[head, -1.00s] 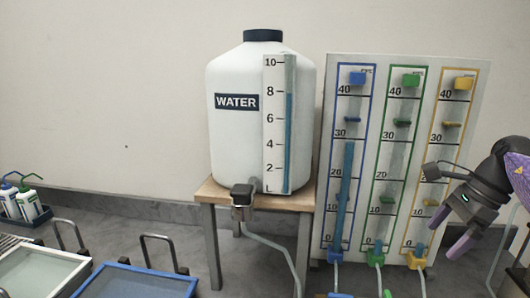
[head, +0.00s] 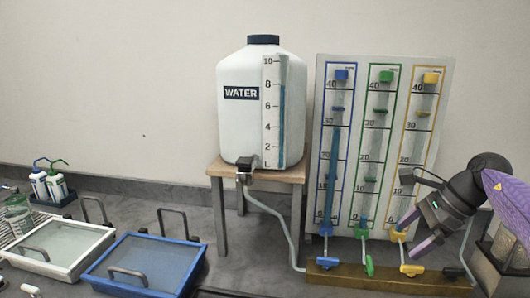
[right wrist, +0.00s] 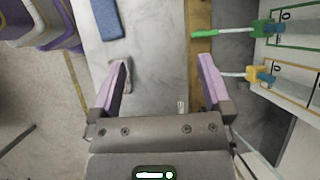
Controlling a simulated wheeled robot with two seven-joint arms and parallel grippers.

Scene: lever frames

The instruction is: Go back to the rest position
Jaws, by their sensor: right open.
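My right gripper (head: 418,232) is in the head view at the right, in front of the lower right part of the gauge board. Its two purple fingers are apart and nothing is between them. In the right wrist view the fingers (right wrist: 163,75) are spread over the grey bench top, beside the wooden valve rail (right wrist: 198,45). My left gripper does not show in either view.
The gauge board (head: 444,120) has blue, green and yellow columns. Valves with blue, green (head: 369,265) and yellow (head: 411,269) levers sit on the rail below. A water tank (head: 240,125) stands on a wooden stand (head: 222,168). Two framed trays (head: 70,250) (head: 135,262) and bottles (head: 55,188) are at left.

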